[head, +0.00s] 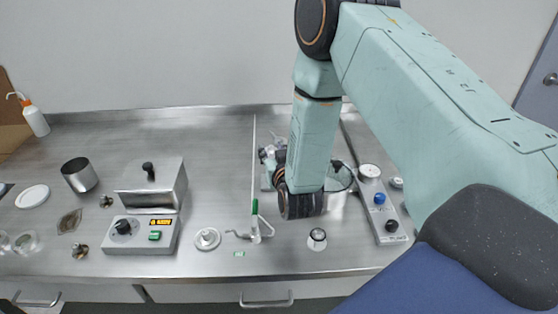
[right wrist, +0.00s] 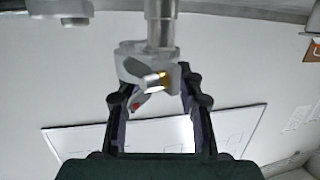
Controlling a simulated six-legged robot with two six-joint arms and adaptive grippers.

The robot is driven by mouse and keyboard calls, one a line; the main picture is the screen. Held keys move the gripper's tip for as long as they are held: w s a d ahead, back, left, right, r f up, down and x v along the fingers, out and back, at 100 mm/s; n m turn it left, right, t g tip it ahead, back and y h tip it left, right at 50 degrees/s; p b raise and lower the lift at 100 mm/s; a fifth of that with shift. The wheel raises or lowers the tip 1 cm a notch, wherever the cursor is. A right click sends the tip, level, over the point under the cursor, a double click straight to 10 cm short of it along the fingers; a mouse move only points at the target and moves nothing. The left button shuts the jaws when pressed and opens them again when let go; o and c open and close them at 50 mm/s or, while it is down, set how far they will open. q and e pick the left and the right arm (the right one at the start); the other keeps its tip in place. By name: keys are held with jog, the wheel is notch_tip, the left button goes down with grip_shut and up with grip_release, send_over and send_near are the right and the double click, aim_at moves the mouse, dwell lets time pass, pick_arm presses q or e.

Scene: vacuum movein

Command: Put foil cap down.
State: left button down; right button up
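My right gripper (right wrist: 160,92) shows in the right wrist view with its two dark fingers standing apart. A pale metal fitting (right wrist: 130,68) with a brass-coloured part and a small red mark shows between and beyond the fingertips. I cannot pick out the foil cap for certain in either view. In the head view, my right forearm and wrist largely hide the gripper, which is near metal fittings at the bench's middle. My left gripper is not in view.
A metal beaker (head: 80,177) stands left.

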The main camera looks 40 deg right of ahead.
jog(key=b+v, duration=0.1)
jog(key=v, duration=0.9)
jog(key=shift+s+r, duration=0.2)
jog(key=shift+s, duration=0.1)
jog(key=shift+o, duration=0.6)
jog(key=shift+s+a+r, duration=0.15)
jog(key=w+d+r+m+t+h+p, duration=0.15)
jog(key=w+r, duration=0.25)
jog(key=r, duration=0.4)
jog(key=w+r+n+g+y+p, duration=0.1)
jog(key=w+r+n+g+y, duration=0.2)
jog(key=w+y, duration=0.7)
jog(key=s+d+f+n+g+h, duration=0.2)
jog(key=s+d+f+n+g, duration=0.3)
jog(key=g, duration=0.4)
jog(key=shift+m, duration=0.25)
jog(key=x, duration=0.5)
jog(key=a+x, duration=0.1)
jog(key=x, duration=0.2)
jog(key=shift+w+f, duration=0.15)
jog(key=shift+f, duration=0.05)
